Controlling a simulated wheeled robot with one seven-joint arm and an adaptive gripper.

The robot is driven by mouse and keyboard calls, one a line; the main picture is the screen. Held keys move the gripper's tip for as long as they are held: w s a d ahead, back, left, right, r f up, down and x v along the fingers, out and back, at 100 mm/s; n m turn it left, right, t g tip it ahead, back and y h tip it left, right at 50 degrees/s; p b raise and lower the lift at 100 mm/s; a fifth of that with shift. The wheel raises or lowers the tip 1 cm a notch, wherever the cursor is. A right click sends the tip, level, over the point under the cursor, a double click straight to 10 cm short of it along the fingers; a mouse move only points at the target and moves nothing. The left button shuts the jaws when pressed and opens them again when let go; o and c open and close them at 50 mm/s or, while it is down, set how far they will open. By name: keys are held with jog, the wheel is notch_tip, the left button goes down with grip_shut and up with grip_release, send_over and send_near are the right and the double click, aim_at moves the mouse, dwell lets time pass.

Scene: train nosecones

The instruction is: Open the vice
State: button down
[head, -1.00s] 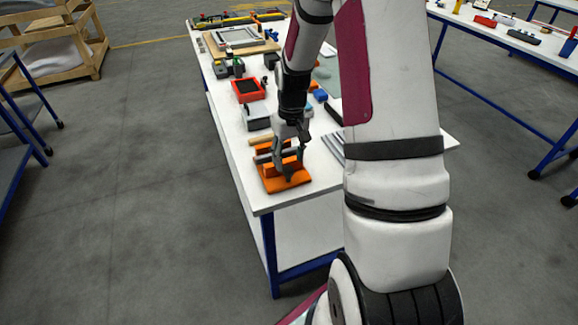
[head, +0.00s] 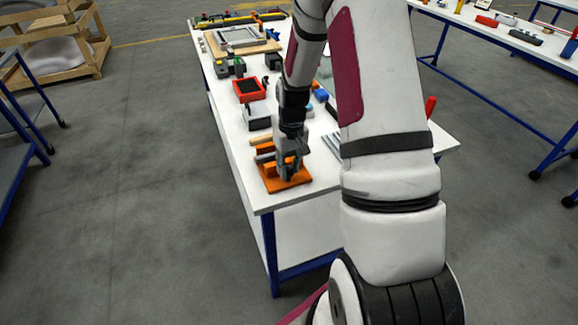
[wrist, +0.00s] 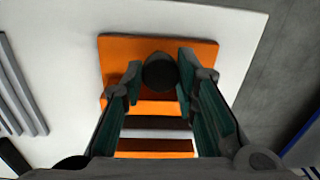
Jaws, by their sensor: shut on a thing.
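The orange vice (head: 297,182) sits at the near end of the white workbench, partly hidden behind my gripper. In the wrist view its orange body (wrist: 204,52) fills the middle, with a dark gap and a light bar between its orange parts. A dark round knob (wrist: 160,73) stands between my fingertips. My gripper (head: 288,170) reaches down over the vice. In the wrist view my gripper (wrist: 160,75) is shut on the knob, one finger on each side. The lower part of the knob is hidden, so I cannot tell how far apart the vice jaws are.
A red tray (head: 248,90), a grey box (head: 257,116) and several small parts stand farther along the white workbench (head: 232,150). Grey bars (wrist: 22,85) lie left of the vice in the wrist view.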

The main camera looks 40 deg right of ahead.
aim_at(289, 167)
jog(key=shift+n, duration=0.3)
jog(key=n+p, duration=0.1)
jog(key=n, duration=0.1)
jog(key=shift+r+n, duration=0.1)
jog(key=shift+n, duration=0.2)
jog(key=shift+n+p, duration=0.55)
jog(key=shift+n, duration=1.45)
jog(key=shift+w+a, duration=0.1)
jog(key=c, duration=1.2)
grip_release()
jog(key=shift+c, duration=0.2)
jog(key=shift+d+r, duration=0.2)
jog(key=shift+r, duration=3.75)
